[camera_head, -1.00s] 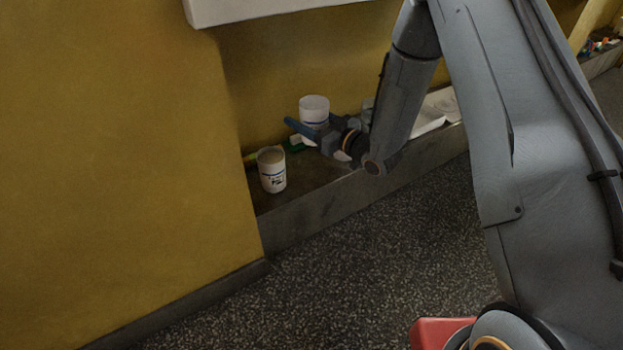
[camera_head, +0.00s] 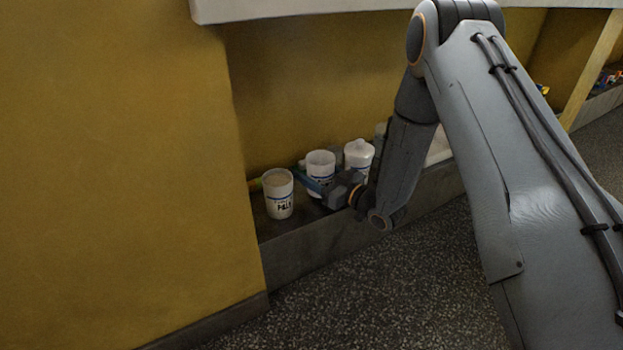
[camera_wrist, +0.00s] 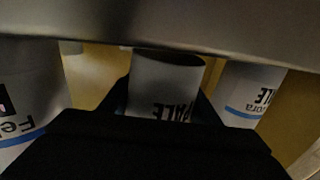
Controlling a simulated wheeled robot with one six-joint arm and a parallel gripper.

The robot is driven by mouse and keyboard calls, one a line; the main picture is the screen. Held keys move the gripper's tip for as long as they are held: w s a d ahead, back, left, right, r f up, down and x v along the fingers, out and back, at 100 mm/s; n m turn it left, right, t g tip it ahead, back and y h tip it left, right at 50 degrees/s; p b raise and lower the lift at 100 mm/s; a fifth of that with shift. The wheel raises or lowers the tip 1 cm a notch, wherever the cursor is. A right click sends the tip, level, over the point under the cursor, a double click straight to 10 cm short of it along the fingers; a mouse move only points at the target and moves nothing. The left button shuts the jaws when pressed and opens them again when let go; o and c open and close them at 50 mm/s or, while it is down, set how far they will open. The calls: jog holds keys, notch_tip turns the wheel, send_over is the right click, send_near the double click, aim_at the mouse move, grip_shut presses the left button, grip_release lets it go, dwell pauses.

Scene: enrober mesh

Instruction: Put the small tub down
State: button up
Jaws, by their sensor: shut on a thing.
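The small tub (camera_head: 321,165) is white with an open top and a blue band.
A white tub with a beige top (camera_head: 278,194) stands close on the left. A white lidded tub (camera_head: 358,156) stands just right and behind. Yellow walls (camera_head: 130,170) flank and back the ledge, and a pale slab (camera_head: 300,8) overhangs it. The speckled floor (camera_head: 400,290) is clear.

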jog(key=shift+f, duration=0.7)
jog(key=shift+f, duration=0.1)
jog(key=o, duration=1.3)
jog(key=shift+s+d, duration=0.15)
jog(key=shift+d, duration=0.05)
jog(key=p+v, duration=0.4)
jog(key=v, duration=0.7)
jog(key=shift+s+d, duration=0.15)
